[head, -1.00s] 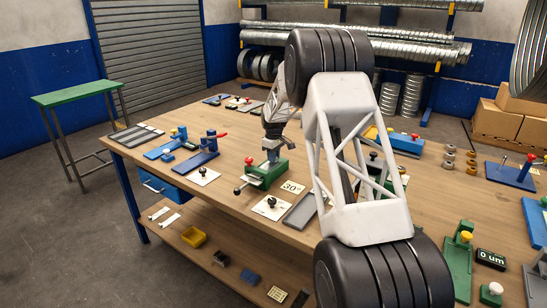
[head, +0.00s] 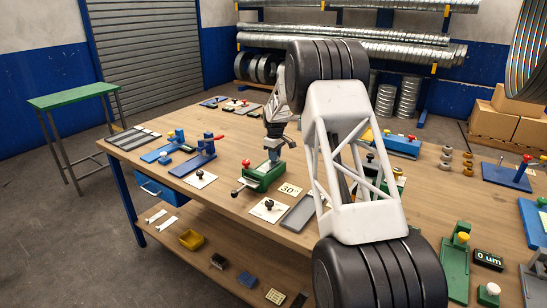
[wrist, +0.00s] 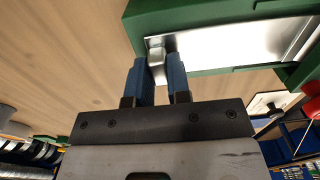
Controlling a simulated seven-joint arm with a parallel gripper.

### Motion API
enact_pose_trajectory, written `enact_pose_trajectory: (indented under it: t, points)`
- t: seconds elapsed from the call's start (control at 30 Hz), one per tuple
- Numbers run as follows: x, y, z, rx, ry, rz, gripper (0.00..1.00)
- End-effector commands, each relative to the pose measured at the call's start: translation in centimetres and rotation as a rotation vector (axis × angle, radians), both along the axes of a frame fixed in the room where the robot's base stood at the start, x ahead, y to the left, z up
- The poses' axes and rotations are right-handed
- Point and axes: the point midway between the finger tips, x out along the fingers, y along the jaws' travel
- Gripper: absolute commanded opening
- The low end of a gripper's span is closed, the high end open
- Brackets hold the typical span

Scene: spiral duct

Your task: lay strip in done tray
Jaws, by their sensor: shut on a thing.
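My gripper (head: 273,158) is at the green vise (head: 262,177) near the front edge of the bench. In the wrist view its two blue fingers (wrist: 158,66) are shut on the end of a shiny metal strip (wrist: 158,47) at the green vise body (wrist: 141,29). A broad bright metal surface (wrist: 235,50) lies along the vise; I cannot tell how much of it is the strip. A flat grey tray (head: 299,213) lies right of the vise, and a dark tray with light bars (head: 133,137) lies at the far left corner. No label shows which is the done tray.
A white card with a black knob (head: 268,209) and a "30" card (head: 290,190) lie close to the vise. Blue clamp fixtures (head: 195,158) stand to its left. Bare wood (head: 225,200) shows along the front edge. A lower shelf holds a yellow bin (head: 192,239).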

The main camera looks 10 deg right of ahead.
Motion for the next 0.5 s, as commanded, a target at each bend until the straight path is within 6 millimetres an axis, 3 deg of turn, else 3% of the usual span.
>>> enact_pose_trajectory:
  t: [0.5]
  points:
    - [1.3,-1.4,0.1,0.000,-0.001,-0.001,0.00]
